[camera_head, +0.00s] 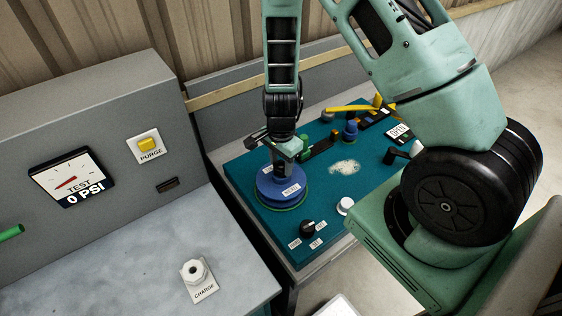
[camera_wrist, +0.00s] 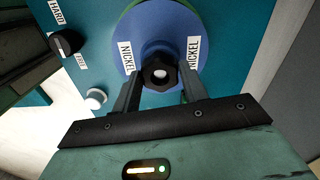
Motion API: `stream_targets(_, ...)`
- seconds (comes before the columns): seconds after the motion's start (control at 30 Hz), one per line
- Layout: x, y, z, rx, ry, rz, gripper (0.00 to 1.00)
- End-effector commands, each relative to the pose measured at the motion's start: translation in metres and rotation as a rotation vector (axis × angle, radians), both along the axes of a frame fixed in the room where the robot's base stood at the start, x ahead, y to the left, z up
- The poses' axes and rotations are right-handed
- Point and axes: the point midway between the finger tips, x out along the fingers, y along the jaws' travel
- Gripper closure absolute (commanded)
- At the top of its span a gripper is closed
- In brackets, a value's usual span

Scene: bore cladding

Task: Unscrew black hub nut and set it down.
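The black hub nut (camera_wrist: 158,75) is a dark lobed knob with a pale centre, in the middle of a blue disc (camera_wrist: 160,20) labelled NICKEL on both sides. My gripper (camera_wrist: 161,80) points down at the disc, with one finger on each side of the nut. The fingers are spread, and narrow gaps seem to show between them and the nut. In the head view my gripper (camera_head: 281,158) is over the blue disc (camera_head: 270,191) at the left of the teal panel, and it largely hides the nut.
The teal panel (camera_head: 240,165) also carries a black selector knob (camera_head: 308,227), a white button (camera_head: 345,206), a pale speckled patch (camera_head: 345,166) and a yellow lever (camera_head: 350,107). At left stands a grey console (camera_head: 105,110) with a gauge (camera_head: 70,181) reading 0 PSI.

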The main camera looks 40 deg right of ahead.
Motion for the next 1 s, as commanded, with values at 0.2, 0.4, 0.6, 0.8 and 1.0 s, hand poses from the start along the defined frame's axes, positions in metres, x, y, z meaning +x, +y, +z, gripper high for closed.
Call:
stream_targets(0.2, -0.0001, -0.0001, 0.0, 0.0, 0.0, 0.133, 0.7)
stream_targets(0.4, -0.0002, -0.0001, -0.0003, 0.0, 0.0, 0.172, 0.7)
stream_targets(0.6, -0.0004, -0.0003, 0.0, 0.0, 0.001, 0.282, 0.7)
stream_targets(0.8, -0.0004, -0.0003, -0.0003, 0.0, 0.001, 0.333, 0.7)
stream_targets(1.0, -0.0006, -0.0002, 0.0002, 0.0, 0.001, 0.432, 0.7)
